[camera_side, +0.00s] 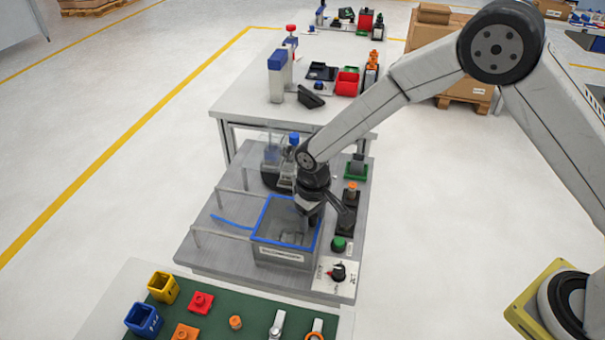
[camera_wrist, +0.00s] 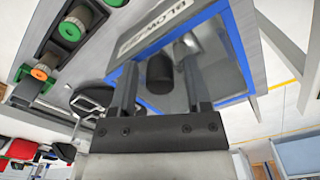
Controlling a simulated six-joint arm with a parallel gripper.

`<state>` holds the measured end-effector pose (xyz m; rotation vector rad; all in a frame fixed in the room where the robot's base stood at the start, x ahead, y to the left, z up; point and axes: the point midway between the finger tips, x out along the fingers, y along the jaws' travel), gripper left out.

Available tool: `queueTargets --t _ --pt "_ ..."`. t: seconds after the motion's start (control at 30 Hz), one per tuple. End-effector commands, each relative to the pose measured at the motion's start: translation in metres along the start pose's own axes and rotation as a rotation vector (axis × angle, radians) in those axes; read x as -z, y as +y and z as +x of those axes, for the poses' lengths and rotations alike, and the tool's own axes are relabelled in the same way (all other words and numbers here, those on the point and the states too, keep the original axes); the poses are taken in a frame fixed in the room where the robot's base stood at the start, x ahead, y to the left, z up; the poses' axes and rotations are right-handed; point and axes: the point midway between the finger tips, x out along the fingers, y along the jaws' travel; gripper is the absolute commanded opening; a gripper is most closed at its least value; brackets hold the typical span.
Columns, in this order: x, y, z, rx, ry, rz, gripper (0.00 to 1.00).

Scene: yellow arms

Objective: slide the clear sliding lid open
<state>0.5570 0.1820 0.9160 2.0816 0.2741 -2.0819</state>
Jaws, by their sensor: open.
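The clear lid with a blue rim (camera_side: 262,215) lies over the top of a grey box (camera_side: 270,252) on a grey bench. In the wrist view the blue rim (camera_wrist: 236,98) frames a clear pane. My gripper (camera_side: 312,207) is over the lid's back right part, pointing down. In the wrist view my two fingers (camera_wrist: 159,62) are apart, and a dark rounded block (camera_wrist: 160,73) shows between them. I cannot tell whether it is a handle on the lid or something beneath it. Contact between the fingers and the lid is also unclear.
A blue strip (camera_side: 231,222) and thin metal frames stand left of the box. A green button (camera_side: 339,243) and a dark knob (camera_side: 337,273) are at its right. A clear container with a blue cap (camera_side: 293,138) is behind. A green mat (camera_side: 250,322) with several parts lies in front.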

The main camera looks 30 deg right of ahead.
Motion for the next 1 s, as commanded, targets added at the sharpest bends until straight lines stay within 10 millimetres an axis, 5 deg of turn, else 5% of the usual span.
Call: queueTargets --t 0.17,0.3,1.0 --pt "0.0 0.0 0.0 0.0 0.0 0.0 0.59" --pt "0.0 0.0 0.0 0.0 0.0 0.0 0.14" --pt "0.014 -0.007 -0.001 0.0 0.002 0.0 0.14"
